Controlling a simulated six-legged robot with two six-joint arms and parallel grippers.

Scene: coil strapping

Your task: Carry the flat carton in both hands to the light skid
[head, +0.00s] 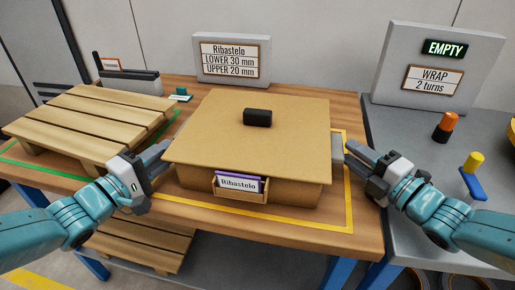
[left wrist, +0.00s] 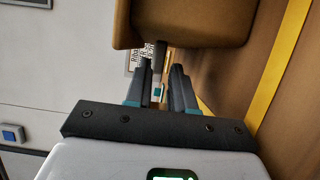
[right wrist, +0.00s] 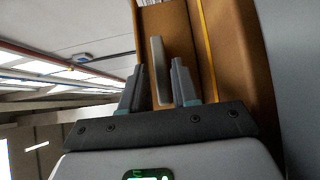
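The flat carton (head: 240,125) is a wide brown box lying on the wooden table, with a black block (head: 257,118) on top and a "Ribastelo" card holder (head: 240,188) on its front. My left gripper (head: 164,156) is at its left side, fingers apart; a dark tab (left wrist: 160,55) shows between the fingertips in the left wrist view. My right gripper (head: 349,154) is at its right side, fingers apart around a grey tab (right wrist: 160,70); this tab also shows in the head view (head: 337,148). The light slatted wooden skid (head: 90,120) lies on the table at the left.
Yellow tape (head: 349,200) outlines the carton's place and green tape (head: 45,172) the skid's. A Ribastelo sign (head: 231,58) stands behind. Another slatted pallet (head: 140,245) is below the table. The grey bench at right holds an orange-topped beacon (head: 445,127) and a yellow-and-blue handle (head: 472,175).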

